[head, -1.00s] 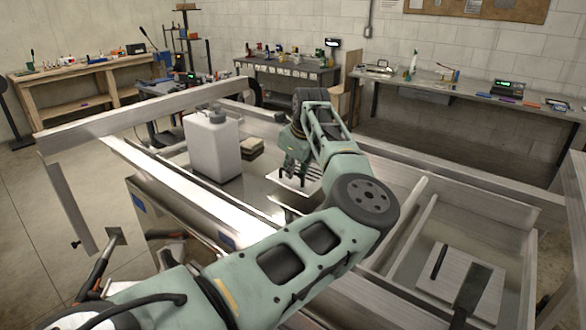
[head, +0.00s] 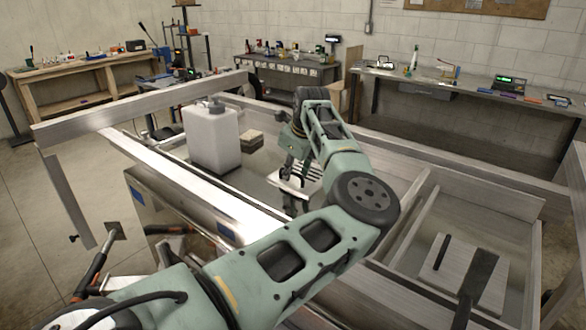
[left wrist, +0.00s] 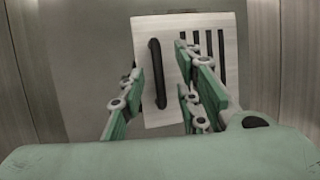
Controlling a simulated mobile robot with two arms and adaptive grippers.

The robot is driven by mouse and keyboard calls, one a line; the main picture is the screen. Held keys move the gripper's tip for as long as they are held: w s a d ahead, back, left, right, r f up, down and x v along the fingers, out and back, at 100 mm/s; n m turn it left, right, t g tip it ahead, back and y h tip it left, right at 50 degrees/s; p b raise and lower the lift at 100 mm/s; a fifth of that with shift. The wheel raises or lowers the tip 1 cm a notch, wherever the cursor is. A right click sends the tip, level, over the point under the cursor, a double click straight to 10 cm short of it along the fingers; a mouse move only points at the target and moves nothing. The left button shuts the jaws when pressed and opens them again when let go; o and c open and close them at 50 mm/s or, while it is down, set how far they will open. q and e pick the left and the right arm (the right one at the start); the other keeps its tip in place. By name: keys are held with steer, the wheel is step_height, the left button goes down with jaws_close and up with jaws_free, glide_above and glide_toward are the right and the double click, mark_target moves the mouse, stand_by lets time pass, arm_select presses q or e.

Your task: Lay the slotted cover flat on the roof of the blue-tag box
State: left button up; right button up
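The slotted cover (left wrist: 187,112) is a pale square plate with a dark bar handle (left wrist: 157,72) and several dark slots. In the head view the cover (head: 312,182) lies inside the trailer, partly hidden by my left gripper (head: 291,180). In the left wrist view my left gripper (left wrist: 163,95) is open over the cover, with the handle between its fingers. I cannot tell whether the fingers touch it. My right gripper is not in view.
A white jug (head: 211,140) and a small brown stack (head: 251,141) stand left of my gripper. Trailer rails (head: 190,184) surround the work area. Another plate with a dark handle (head: 450,266) lies in the right compartment. Workbenches line the walls.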

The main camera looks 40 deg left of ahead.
arm_select(q)
steer(key=v, duration=1.2)
steer(key=shift+f, duration=0.1)
stand_by(0.4)
